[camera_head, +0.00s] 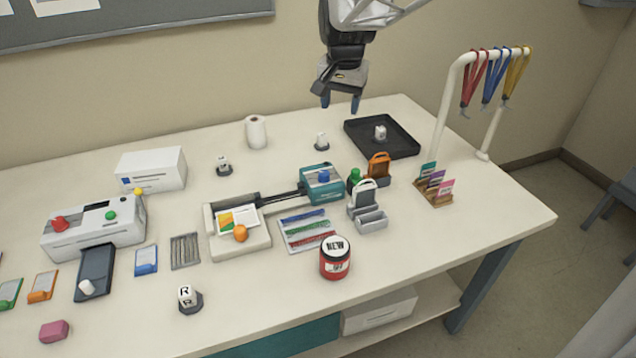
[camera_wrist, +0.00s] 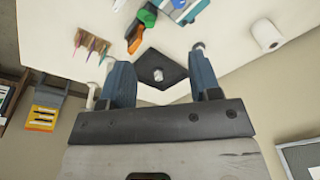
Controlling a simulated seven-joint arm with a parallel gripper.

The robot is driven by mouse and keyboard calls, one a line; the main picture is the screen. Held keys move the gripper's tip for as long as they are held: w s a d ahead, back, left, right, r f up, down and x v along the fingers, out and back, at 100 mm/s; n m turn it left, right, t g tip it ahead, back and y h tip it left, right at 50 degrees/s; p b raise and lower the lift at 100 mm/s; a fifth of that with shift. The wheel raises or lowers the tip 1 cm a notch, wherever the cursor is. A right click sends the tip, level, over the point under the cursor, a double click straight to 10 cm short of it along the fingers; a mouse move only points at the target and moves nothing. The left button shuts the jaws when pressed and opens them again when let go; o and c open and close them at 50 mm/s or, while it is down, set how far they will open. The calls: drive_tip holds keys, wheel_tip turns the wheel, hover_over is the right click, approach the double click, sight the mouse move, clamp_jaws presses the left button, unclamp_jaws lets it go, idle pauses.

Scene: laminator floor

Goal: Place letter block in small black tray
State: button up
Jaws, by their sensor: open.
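The black tray (camera_head: 400,146) lies at the back right of the table, and it also shows in the wrist view (camera_wrist: 147,64). A small white block (camera_head: 380,132) sits inside it; its letter is too small to read. In the wrist view this block (camera_wrist: 158,75) is between my fingers but far beyond them. A white letter block (camera_head: 187,295) marked R stands on a dark base at the front. Similar small white blocks stand left of the tray (camera_head: 321,140) and farther left (camera_head: 223,164). My gripper (camera_head: 340,104) is open and empty, above the table's back edge.
A lanyard rack (camera_head: 447,88) stands right of the tray. An orange holder (camera_head: 378,165), green object (camera_head: 354,178) and teal punch (camera_head: 322,183) stand in front. A paper roll (camera_head: 256,132) is at the back. The right front table is clear.

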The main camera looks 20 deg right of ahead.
drive_tip(key=s+a+f+n, duration=0.1)
drive_tip(key=s+a+n, duration=0.1)
drive_tip(key=s, duration=0.7)
drive_tip(key=s+a+f+n, duration=0.2)
drive_tip(key=s+a, duration=0.3)
drive_tip(key=s, duration=0.4)
drive_tip(key=s+a+f+n+t, duration=0.1)
drive_tip(key=s+a+f+n, duration=0.1)
drive_tip(key=s, duration=0.7)
drive_tip(key=shift+a+f+n, duration=0.2)
drive_tip(key=shift+a+n, duration=0.5)
drive_tip(key=shift+a, duration=0.25)
